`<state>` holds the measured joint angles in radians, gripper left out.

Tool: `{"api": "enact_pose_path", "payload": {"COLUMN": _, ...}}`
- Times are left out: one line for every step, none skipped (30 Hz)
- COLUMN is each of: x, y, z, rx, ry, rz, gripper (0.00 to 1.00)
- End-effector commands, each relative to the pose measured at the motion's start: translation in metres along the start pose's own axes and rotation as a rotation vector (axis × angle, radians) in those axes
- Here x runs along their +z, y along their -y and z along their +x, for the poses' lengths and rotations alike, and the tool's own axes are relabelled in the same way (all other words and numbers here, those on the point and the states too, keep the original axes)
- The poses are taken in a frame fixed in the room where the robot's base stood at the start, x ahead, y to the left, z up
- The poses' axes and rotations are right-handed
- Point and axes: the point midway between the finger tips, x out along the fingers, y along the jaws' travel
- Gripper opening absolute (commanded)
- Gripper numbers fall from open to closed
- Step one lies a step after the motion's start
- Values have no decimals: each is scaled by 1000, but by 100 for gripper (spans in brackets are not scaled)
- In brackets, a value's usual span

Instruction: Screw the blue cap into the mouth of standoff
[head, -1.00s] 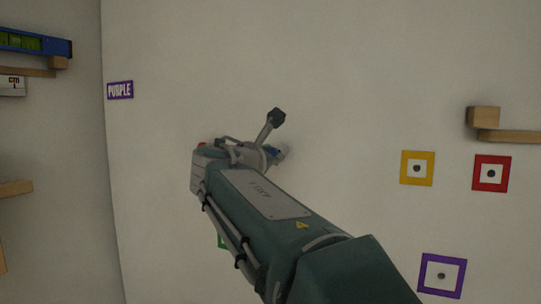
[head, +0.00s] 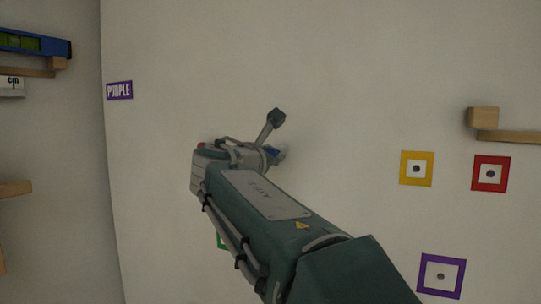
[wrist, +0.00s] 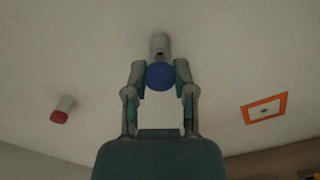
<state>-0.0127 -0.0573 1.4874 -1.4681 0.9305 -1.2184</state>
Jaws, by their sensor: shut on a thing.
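The blue cap (wrist: 160,77) is between the two fingertips of my gripper (wrist: 159,72) in the wrist view, and the gripper is shut on it. A grey standoff (wrist: 160,43) sticks out from the wall directly beyond the cap, in line with it. The cap covers the standoff's mouth, so I cannot tell how deep the cap sits. In the head view, a bit of blue (head: 272,152) shows at the end of my arm, close to the wall; the arm hides most of my gripper there.
Another standoff with a red end (wrist: 60,115) is at the left in the wrist view, and an orange square frame (wrist: 264,109) is at the right. Yellow (head: 417,169), red (head: 490,173) and purple (head: 441,276) frames are on the wall. A wooden ledge (head: 483,118) juts out at right.

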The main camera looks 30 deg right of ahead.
Motion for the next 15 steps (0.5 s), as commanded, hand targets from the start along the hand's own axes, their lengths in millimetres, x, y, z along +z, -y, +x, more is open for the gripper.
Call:
{"api": "enact_pose_path", "payload": {"x": 0, "y": 0, "z": 1, "rx": -1, "ry": 0, "rz": 0, "gripper": 9}}
{"api": "enact_pose_path", "payload": {"x": 0, "y": 0, "z": 2, "rx": -1, "ry": 0, "rz": 0, "gripper": 9}}
{"api": "enact_pose_path", "payload": {"x": 0, "y": 0, "z": 2, "rx": -1, "ry": 0, "rz": 0, "gripper": 9}}
{"api": "enact_pose_path", "payload": {"x": 0, "y": 0, "z": 3, "rx": -1, "ry": 0, "rz": 0, "gripper": 9}}
{"api": "enact_pose_path", "payload": {"x": 0, "y": 0, "z": 4, "rx": -1, "ry": 1, "rz": 0, "gripper": 9}}
{"api": "enact_pose_path", "payload": {"x": 0, "y": 0, "z": 5, "rx": -1, "ry": 1, "rz": 0, "gripper": 9}}
{"api": "enact_pose_path", "payload": {"x": 0, "y": 0, "z": 5, "rx": -1, "ry": 1, "rz": 0, "gripper": 9}}
{"api": "enact_pose_path", "payload": {"x": 0, "y": 0, "z": 6, "rx": -1, "ry": 0, "rz": 0, "gripper": 9}}
{"api": "enact_pose_path", "payload": {"x": 0, "y": 0, "z": 7, "rx": -1, "ry": 0, "rz": 0, "gripper": 9}}
{"api": "enact_pose_path", "payload": {"x": 0, "y": 0, "z": 8, "rx": -1, "ry": 0, "rz": 0, "gripper": 9}}
{"api": "enact_pose_path", "payload": {"x": 0, "y": 0, "z": 8, "rx": -1, "ry": 0, "rz": 0, "gripper": 9}}
{"api": "enact_pose_path", "payload": {"x": 0, "y": 0, "z": 9, "rx": -1, "ry": 0, "rz": 0, "gripper": 9}}
{"api": "enact_pose_path", "payload": {"x": 0, "y": 0, "z": 10, "rx": -1, "ry": 0, "rz": 0, "gripper": 9}}
{"api": "enact_pose_path", "payload": {"x": 0, "y": 0, "z": 10, "rx": -1, "ry": 0, "rz": 0, "gripper": 9}}
{"api": "enact_pose_path", "payload": {"x": 0, "y": 0, "z": 11, "rx": -1, "ry": 0, "rz": -1, "gripper": 9}}
